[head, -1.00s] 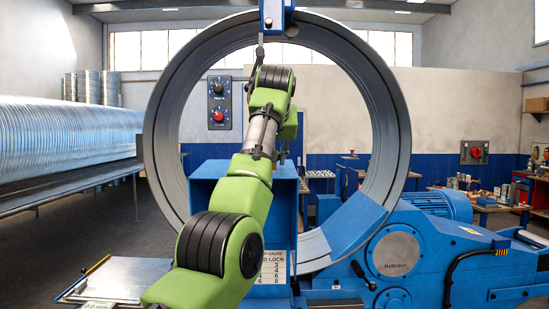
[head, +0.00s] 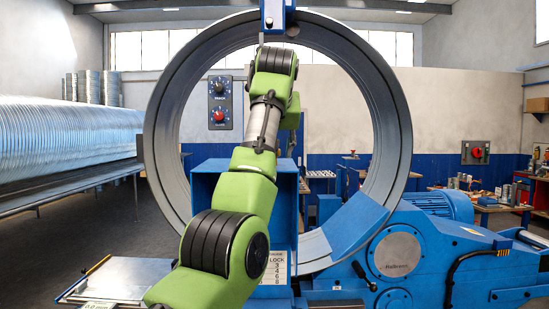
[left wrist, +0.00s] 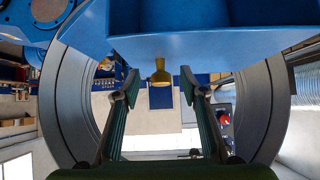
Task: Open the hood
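I cannot tell for sure that this housing is the hood. My left gripper (left wrist: 159,84) is open, with one finger on each side of the knob in the picture. No contact with the knob shows. In the head view my green left arm rises in front of the machine and hides the gripper and the knob. My right gripper is in neither view.
A large grey ring (head: 160,140) stands around the arm, with a blue bracket (head: 277,16) at its top. A control panel (head: 219,103) shows through the ring. A blue motor unit (head: 400,255) is at right, and ribbed duct (head: 65,140) lies on a rack at left.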

